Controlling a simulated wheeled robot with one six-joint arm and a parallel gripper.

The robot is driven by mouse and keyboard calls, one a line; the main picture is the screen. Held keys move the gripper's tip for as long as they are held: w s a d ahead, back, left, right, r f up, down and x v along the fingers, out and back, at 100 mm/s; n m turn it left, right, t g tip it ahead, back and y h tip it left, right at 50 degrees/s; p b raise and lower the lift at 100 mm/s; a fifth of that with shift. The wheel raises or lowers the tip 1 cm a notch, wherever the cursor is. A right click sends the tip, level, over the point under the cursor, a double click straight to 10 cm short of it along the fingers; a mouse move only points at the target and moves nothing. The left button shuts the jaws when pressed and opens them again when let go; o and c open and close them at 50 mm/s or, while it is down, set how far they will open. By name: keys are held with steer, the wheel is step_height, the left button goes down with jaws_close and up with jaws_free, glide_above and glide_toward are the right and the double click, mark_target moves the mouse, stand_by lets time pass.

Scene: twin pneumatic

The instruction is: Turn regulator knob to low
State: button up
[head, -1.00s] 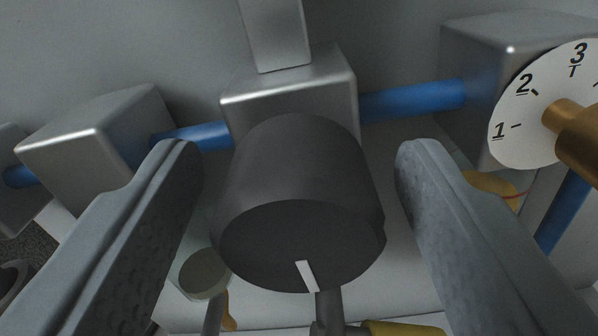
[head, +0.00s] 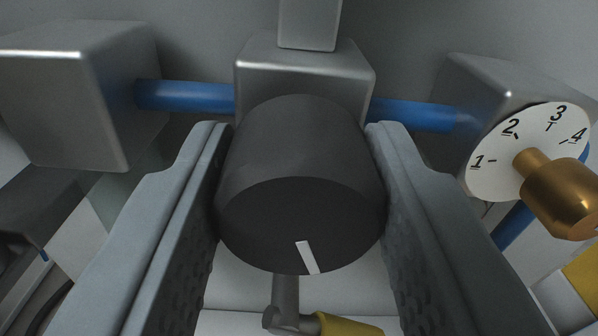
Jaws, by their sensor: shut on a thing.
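The regulator knob (head: 298,200) is a large dark grey cylinder in the middle of the head view. It sits in front of a silver metal block (head: 305,75). A white pointer mark (head: 307,257) on its front face lies near the lower edge, slightly right of centre. My gripper (head: 300,150) has one finger on each side of the knob and is shut on it. The fingers hide the knob's left and right sides.
Blue tubes (head: 185,96) run left and right from the middle block to other metal blocks (head: 70,95). A white dial (head: 500,150) numbered 1 to 4 with a brass knob (head: 562,197) stands close on the right. A yellow part (head: 345,325) lies below.

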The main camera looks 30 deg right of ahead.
steer(key=n, duration=0.4)
steer(key=shift+n, duration=0.3)
steer(key=n, duration=0.3)
steer(key=shift+n, duration=0.4)
steer(key=n, duration=0.4)
steer(key=shift+a+f, duration=0.1)
steer(key=n, duration=0.8)
steer(key=shift+f+n, duration=0.1)
steer(key=shift+n, duration=0.2)
steer(key=n, duration=0.3)
steer(key=shift+n, duration=0.3)
steer(key=n, duration=0.3)
steer(key=shift+n, duration=0.3)
steer(key=shift+f+n, duration=0.1)
steer(key=shift+n, duration=1.7)
